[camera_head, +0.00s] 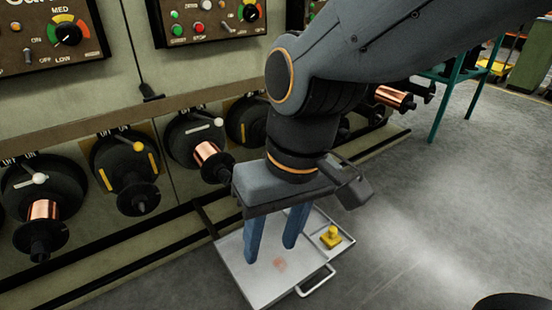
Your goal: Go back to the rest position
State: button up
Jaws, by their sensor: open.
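My gripper (270,248) hangs from my grey arm near the middle of the view, pointing down. Its two blue fingers are apart with nothing between them. Behind and below the fingertips is a pale tray (262,290) with a handle at its front right. The fingers overlap the tray in the picture; I cannot tell how far above it they are. A faint reddish patch shows on the tray. A yellow object (330,237) sits in the right part of the tray.
A machine wall with a row of dark spindles runs along the left; some hold copper spools (207,153). Control panels (210,18) with knobs are above. A teal stand (450,95) is at the back right. The grey floor on the right is mostly clear.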

dwell(0.8)
jog(key=d+r+m+h+p, duration=0.1)
jog(key=d+r+m+p, duration=0.2)
jog(key=d+r+p, duration=0.7)
jog(key=d+r+m+h+p, duration=0.1)
jog(key=d+r+m+p, duration=0.1)
jog(key=d+r+p, duration=0.8)
notch_tip(320, 180, up, 6)
jog(key=p, duration=1.4)
jog(key=shift+d+m, duration=0.25)
jog(key=shift+m, duration=0.15)
jog(key=shift+c, duration=0.4)
